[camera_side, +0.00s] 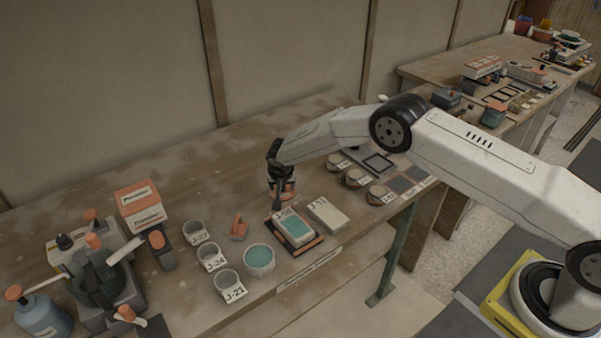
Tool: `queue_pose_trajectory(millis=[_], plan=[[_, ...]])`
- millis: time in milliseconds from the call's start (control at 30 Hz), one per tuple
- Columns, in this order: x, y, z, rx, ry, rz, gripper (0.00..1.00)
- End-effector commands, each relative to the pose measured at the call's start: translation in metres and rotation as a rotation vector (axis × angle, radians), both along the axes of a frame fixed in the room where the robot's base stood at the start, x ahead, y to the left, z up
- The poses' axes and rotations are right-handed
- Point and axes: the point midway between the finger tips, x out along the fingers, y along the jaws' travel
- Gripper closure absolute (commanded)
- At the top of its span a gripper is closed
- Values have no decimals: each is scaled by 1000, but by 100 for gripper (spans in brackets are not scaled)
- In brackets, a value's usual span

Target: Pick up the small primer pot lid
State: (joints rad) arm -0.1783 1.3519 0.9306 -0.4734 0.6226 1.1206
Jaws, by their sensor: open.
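My gripper (279,200) points down over the middle of the bench, its jaws open. A small white and orange pot (290,187) shows right at the jaws, partly hidden by them. I cannot tell whether the jaws touch it. No separate lid can be made out for certain; the orange on the pot may be its lid. A small orange piece (238,229) lies on the bench to the left of my gripper, too small to identify.
A teal block (294,228) lies on a dark tray just in front of my gripper, with a pale box (327,214) to its right. A teal-filled cup (259,261) and labelled cups (229,286) stand front left. Small pots (381,195) stand right. The back left bench is clear.

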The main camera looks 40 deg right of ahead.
Motion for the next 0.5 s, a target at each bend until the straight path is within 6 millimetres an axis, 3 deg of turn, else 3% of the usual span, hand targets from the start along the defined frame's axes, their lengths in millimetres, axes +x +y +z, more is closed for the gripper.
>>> queue_pose_trajectory(millis=[300,367,500], plan=[[0,0,0,0,0,0,30],[0,0,0,0,0,0,46],[0,0,1,0,0,0,90]])
